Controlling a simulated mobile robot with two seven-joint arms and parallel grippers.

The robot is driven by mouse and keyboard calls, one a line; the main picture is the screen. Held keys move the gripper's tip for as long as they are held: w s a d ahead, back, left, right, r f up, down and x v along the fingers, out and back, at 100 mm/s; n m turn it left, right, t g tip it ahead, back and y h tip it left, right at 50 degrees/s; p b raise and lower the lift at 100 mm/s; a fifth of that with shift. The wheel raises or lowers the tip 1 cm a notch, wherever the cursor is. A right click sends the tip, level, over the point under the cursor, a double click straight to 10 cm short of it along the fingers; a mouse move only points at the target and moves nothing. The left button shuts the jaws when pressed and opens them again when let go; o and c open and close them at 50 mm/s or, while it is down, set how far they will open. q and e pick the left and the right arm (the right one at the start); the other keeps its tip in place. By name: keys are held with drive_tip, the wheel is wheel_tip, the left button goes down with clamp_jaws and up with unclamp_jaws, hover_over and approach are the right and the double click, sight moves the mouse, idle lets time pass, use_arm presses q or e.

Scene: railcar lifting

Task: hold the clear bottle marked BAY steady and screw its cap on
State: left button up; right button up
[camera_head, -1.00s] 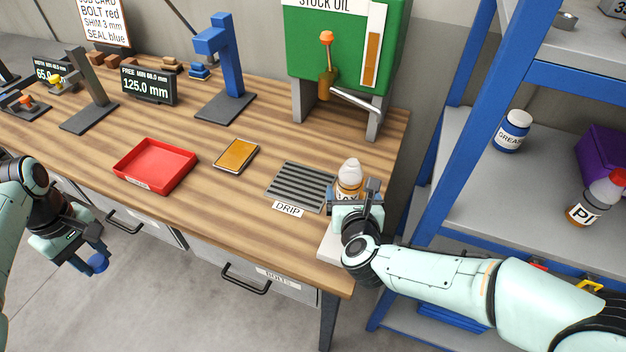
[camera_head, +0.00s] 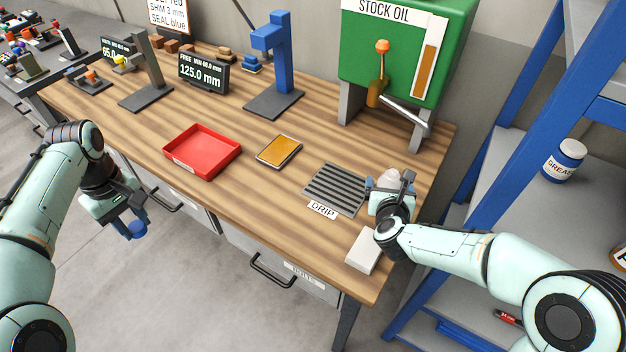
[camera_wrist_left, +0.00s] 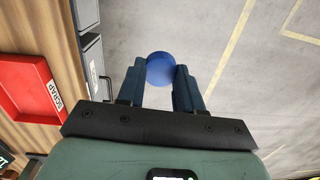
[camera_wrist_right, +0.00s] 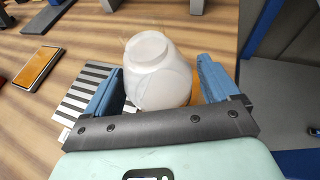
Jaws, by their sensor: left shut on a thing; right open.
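A clear bottle (camera_head: 390,176) with a pale, rounded, capless top stands at the bench's right end, beside the drip grate. My right gripper (camera_head: 388,186) is around it, open. My left gripper (camera_head: 133,222) is shut on a blue cap (camera_head: 137,230), away from the bottle, in front of the bench. The cap (camera_wrist_left: 160,68) shows at the fingertips in the left wrist view.
The drip grate (camera_head: 335,189) lies just left of the bottle. A white block (camera_head: 362,252) is at the bench's front corner. A red tray (camera_head: 202,152) and an amber pad (camera_head: 279,150) lie farther left. The green oil tank (camera_head: 400,45) stands behind; blue shelving (camera_head: 520,100) is at right.

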use_arm(q)
drive_tip(key=shift+w+r, duration=0.1)
drive_tip(key=shift+r, duration=0.05)
use_arm(e)
drive_tip(key=shift+w+d+f, duration=0.1)
drive_tip(key=shift+w+f, duration=0.15)
drive_tip(key=shift+w, duration=0.3)
drive_tip(key=shift+s, duration=0.1)
drive_tip(key=c, duration=1.1)
